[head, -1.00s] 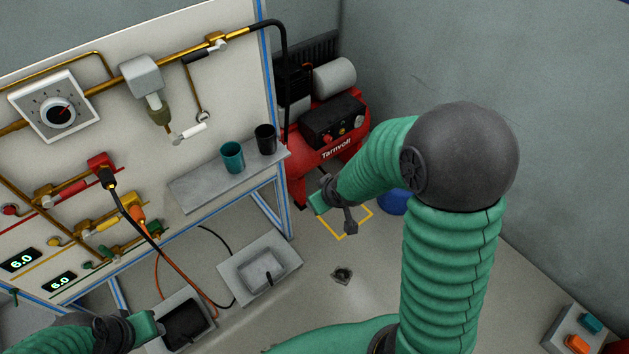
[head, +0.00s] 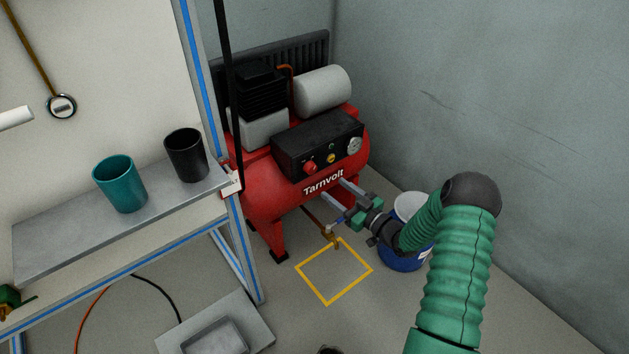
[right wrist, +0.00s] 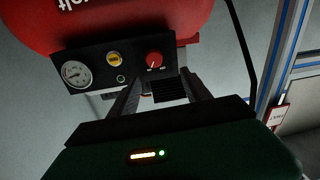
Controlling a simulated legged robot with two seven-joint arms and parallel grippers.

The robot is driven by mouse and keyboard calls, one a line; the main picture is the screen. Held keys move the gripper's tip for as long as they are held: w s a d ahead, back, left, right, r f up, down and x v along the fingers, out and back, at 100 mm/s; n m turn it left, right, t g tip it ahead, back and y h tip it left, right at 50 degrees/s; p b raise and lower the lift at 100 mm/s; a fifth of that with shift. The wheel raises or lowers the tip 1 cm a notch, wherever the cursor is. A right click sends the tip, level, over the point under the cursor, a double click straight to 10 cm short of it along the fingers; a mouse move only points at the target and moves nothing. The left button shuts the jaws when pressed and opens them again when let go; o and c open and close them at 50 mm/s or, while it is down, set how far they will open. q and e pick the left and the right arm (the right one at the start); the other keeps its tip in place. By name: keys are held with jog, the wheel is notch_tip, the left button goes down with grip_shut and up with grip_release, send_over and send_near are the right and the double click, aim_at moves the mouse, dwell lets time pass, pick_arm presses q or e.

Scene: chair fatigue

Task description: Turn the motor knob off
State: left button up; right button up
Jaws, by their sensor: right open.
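A red knob (head: 310,167) sits on the black control panel (head: 290,150) of the red Tarnvolt compressor (head: 260,192). In the right wrist view the knob (right wrist: 154,59) shows on the panel (right wrist: 95,72), beyond and between my finger ends, with a white mark on it. My right gripper (head: 334,190) is open and empty, just below and to the right of the panel, its two grey fingers pointing at the compressor's front. It appears apart from the knob. The fingers (right wrist: 160,88) also show in the right wrist view. My left gripper is out of view.
A yellow button (head: 331,158) and a gauge (head: 354,145) sit beside the knob. A blue bucket (head: 402,258) stands close to my right arm. A bench (head: 60,238) with a teal cup (head: 120,184) and a black cup (head: 186,155) stands left. A yellow floor square (head: 328,302) is clear.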

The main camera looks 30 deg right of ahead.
aim_at(314, 171)
jog(key=w+b, duration=0.1)
jog(key=w, duration=0.2)
jog(key=w+b, duration=0.1)
jog(key=w, duration=0.2)
jog(key=w+b, duration=0.1)
jog(key=w, duration=0.3)
jog(key=shift+a+f+b, duration=0.3)
jog(key=shift+a+f, duration=0.05)
jog(key=shift+a, duration=0.05)
jog(key=shift+d+f, duration=0.1)
jog(key=shift+d, duration=0.15)
jog(key=shift+d+f, duration=0.1)
jog(key=shift+c, duration=1)
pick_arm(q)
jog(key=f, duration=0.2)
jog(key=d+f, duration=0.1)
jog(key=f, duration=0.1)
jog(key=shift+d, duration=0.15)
pick_arm(e)
grip_shut()
